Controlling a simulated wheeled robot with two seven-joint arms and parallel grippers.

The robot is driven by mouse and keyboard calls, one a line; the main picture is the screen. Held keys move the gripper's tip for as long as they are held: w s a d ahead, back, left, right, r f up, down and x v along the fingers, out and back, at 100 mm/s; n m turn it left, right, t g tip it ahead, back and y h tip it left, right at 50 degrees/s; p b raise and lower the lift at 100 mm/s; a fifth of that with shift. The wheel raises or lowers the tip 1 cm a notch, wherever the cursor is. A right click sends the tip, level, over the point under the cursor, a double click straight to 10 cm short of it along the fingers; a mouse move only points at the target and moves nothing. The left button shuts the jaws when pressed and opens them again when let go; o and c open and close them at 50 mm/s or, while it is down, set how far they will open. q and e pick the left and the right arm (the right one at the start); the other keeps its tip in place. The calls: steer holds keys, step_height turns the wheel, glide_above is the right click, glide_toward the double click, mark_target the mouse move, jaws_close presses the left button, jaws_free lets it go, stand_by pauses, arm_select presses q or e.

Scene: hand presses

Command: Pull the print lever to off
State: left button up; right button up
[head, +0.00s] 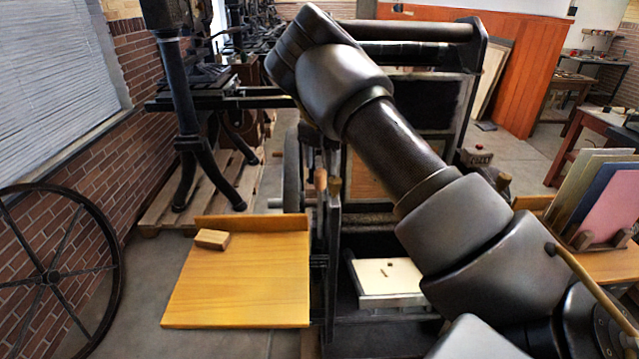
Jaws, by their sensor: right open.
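The hand press (410,110) stands in the middle, largely hidden behind my right arm. Two small handles stand upright on its left side: a reddish wooden one (321,180) and a tan one (334,188) on top of a dark upright bar. One of them looks like the print lever; I cannot tell which for sure. My right arm rises from the lower right, bends at the top, and drops behind itself. My right gripper (320,155) is small and dark, partly hidden, open just above the handles. Contact cannot be made out. My left gripper is not in view.
A wooden board (240,285) with a small wood block (212,239) juts out left of the press. A pale tray (385,283) sits low at its front. A spoked wheel (55,275) stands far left; coloured sheets (607,200) stand in a rack at right.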

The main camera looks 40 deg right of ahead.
mark_target(320, 191)
steer(key=f, duration=0.2)
steer(key=f+p, duration=0.1)
steer(key=f, duration=0.3)
steer(key=shift+w, duration=0.35)
steer(key=shift+s+a+f+p, duration=0.15)
steer(key=shift+f+p, duration=0.2)
steer(key=shift+f, duration=0.5)
steer(key=shift+c, duration=0.3)
jaws_close()
